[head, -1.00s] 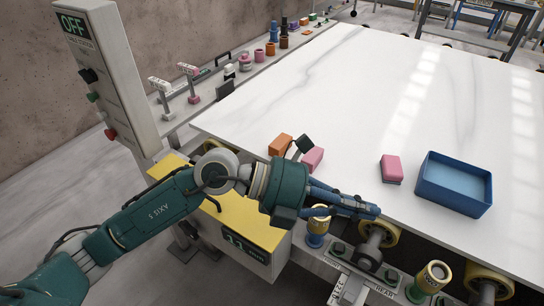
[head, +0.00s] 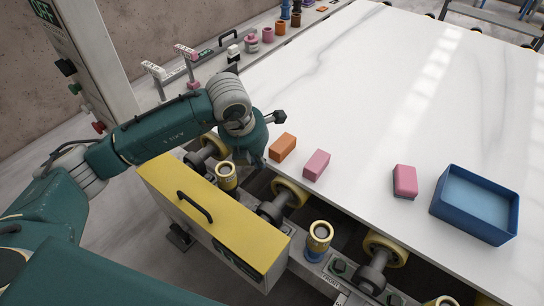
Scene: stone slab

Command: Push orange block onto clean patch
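The orange block (head: 283,147) lies on the white stone slab (head: 370,110) near its front left edge. A pink block (head: 316,165) lies close to its right, apart from it. My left gripper (head: 252,145) is just left of the orange block, at the slab's edge. Its wrist and housing cover its fingers, so I cannot see whether they are open or shut, or whether they touch the block. I cannot make out a distinct clean patch on the slab. My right gripper is out of view.
A second pink block (head: 405,181) with a darker base and a blue tray (head: 476,205) stand to the right. Rollers (head: 289,193) and a yellow-topped box (head: 215,218) line the front edge. The slab behind the blocks is clear.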

